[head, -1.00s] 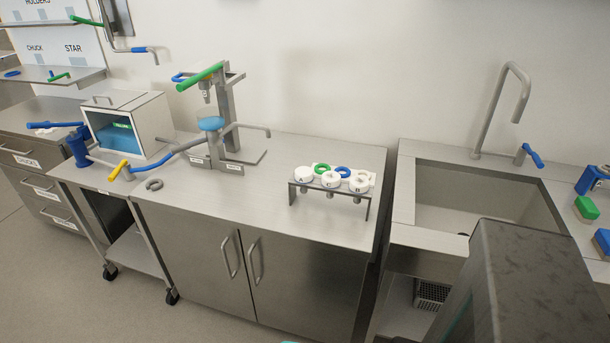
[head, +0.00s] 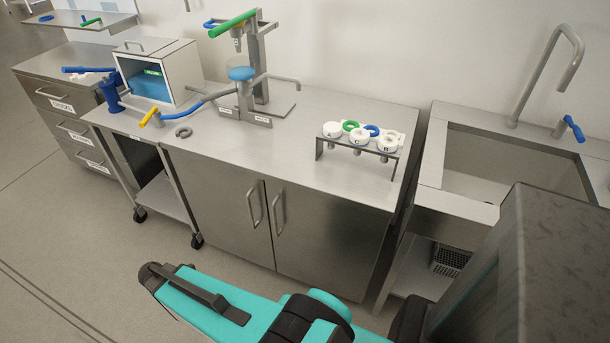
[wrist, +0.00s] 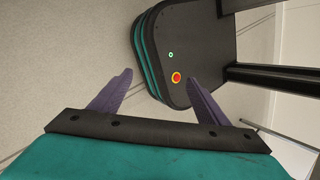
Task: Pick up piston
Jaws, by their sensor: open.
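I cannot tell for sure which thing is the piston. A press-like stand (head: 262,62) with a green lever (head: 233,24) and a light blue round piece (head: 241,73) stands at the back of the steel counter. A small rack (head: 318,149) to its right holds several white round pieces, with green and blue rings behind them. My gripper (wrist: 160,82) is open and empty in the wrist view, its two purple fingers apart, with the floor and my own base beyond. In the head view my arm is low in front of the counter, away from these things.
A steel box (head: 185,66) with blue inside, a blue clamp-like tool (head: 110,95), a yellow-ended handle (head: 152,117) and a grey ring (head: 183,132) are on the left side. A sink (head: 520,165) is at right. The counter's front is mostly clear.

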